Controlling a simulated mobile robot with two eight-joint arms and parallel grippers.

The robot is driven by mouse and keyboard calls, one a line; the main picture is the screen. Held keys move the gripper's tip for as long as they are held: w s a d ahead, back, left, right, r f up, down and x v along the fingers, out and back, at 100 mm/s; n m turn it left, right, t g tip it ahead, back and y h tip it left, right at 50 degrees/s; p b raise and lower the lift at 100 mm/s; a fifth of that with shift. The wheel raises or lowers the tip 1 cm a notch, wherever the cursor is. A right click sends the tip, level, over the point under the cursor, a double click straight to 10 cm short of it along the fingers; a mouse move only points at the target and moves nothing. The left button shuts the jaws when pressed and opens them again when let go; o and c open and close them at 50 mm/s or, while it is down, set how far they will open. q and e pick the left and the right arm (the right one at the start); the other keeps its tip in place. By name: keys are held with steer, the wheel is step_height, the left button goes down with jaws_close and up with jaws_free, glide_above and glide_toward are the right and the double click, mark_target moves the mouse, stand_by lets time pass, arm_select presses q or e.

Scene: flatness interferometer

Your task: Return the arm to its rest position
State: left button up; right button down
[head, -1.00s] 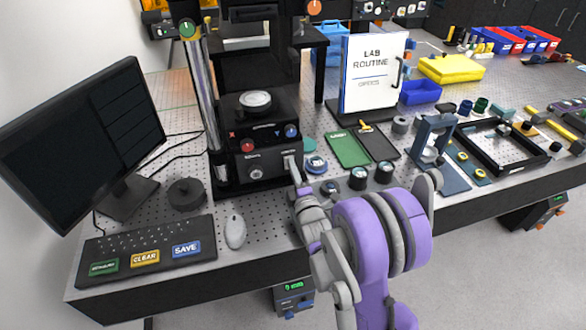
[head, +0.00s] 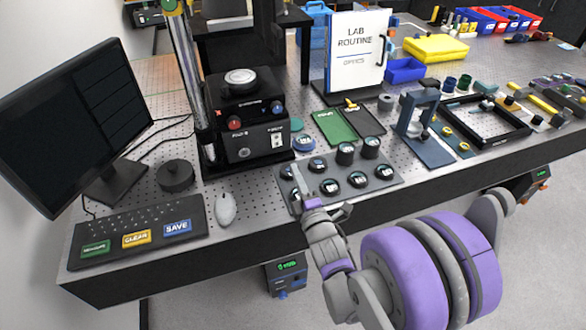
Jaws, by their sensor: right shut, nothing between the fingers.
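My right arm, with purple and grey links, comes in from the bottom right. Its gripper (head: 296,174) is shut and empty, over the left part of a grey tray (head: 396,178) that holds several round dark pieces. I cannot tell whether the fingertips touch the tray. The black interferometer (head: 238,130) stands behind and to the left, with a round disc (head: 240,77) on its stage and a white switch on its front panel, apart from the gripper. My left gripper is not in view.
A monitor (head: 70,125), a keyboard (head: 135,236) and a mouse (head: 226,209) are at the left. A green mat (head: 334,126), a blue stand (head: 425,148) and a black frame (head: 487,135) lie to the right. The bench's front edge (head: 200,262) runs below the gripper.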

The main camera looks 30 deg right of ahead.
steer(key=shift+w, duration=0.1)
stand_by(0.4)
steer(key=shift+a+f+m, duration=0.1)
steer(key=shift+f+m, duration=0.05)
steer(key=shift+m, duration=0.15)
steer(key=a+f+m+g, duration=0.1)
steer(key=a+m+g, duration=0.1)
steer(key=shift+f+m+g+y, duration=0.3)
steer(key=shift+f+m+g, duration=0.1)
steer(key=s+a+f+m+g, duration=0.1)
steer(key=m, duration=0.1)
steer(key=s+a+f+m+g+y, duration=0.1)
steer(key=s+a+m+g, duration=0.1)
steer(key=shift+a+f+y, duration=0.1)
steer(key=shift+f+y, duration=0.2)
steer(key=s+a+f+m+g+y, duration=0.1)
steer(key=s+a+f+m+g, duration=0.1)
steer(key=s, duration=0.5)
steer(key=s+a+f+m+g+y, duration=0.1)
steer(key=s+a+f+m+g, duration=0.1)
steer(key=s+a+m+g, duration=0.3)
steer(key=s+m, duration=0.1)
steer(key=s, duration=0.2)
steer(key=shift+s+a+g, duration=0.2)
steer(key=shift+s+g, duration=0.05)
steer(key=shift+g, duration=0.15)
